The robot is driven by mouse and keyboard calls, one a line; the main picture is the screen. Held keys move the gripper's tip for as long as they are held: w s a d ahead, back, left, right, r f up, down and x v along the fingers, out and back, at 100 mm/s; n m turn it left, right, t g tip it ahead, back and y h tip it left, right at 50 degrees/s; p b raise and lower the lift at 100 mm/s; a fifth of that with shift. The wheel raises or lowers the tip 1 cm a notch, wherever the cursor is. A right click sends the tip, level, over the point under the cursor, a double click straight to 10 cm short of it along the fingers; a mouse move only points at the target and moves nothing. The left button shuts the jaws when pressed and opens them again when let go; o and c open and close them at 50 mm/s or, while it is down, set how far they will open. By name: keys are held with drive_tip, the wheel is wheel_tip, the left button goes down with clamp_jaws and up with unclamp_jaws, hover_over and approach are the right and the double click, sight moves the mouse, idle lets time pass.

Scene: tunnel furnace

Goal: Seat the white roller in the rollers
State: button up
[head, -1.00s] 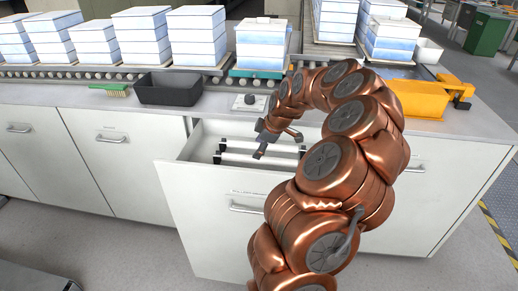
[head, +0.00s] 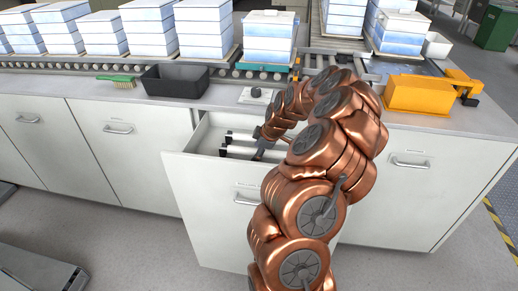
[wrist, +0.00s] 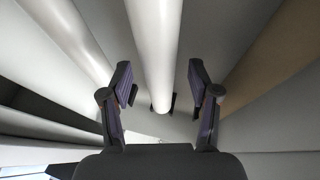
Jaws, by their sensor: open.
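White rollers (head: 240,137) with dark ends lie in the open drawer (head: 203,132) below the counter. In the wrist view one white roller (wrist: 154,50) runs between the two fingers of my open gripper (wrist: 159,95), with a gap on each side. Another pale roller (wrist: 72,40) lies to its left. In the head view my gripper (head: 262,147) is down at the drawer, over the rollers, and my arm hides the drawer's right part. The row of conveyor rollers (head: 148,69) runs along the counter, partly hidden by the stacks.
Stacks of white and blue boxes (head: 205,32) stand along the conveyor. A black tray (head: 174,82), a green brush (head: 116,81) and a small grey plate with a dark knob (head: 256,94) lie on the counter. A yellow box (head: 418,94) stands at the right.

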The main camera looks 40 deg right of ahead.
clamp_jaws()
idle(0.4)
drive_tip(key=shift+r, duration=0.1)
drive_tip(key=shift+r, duration=4.4)
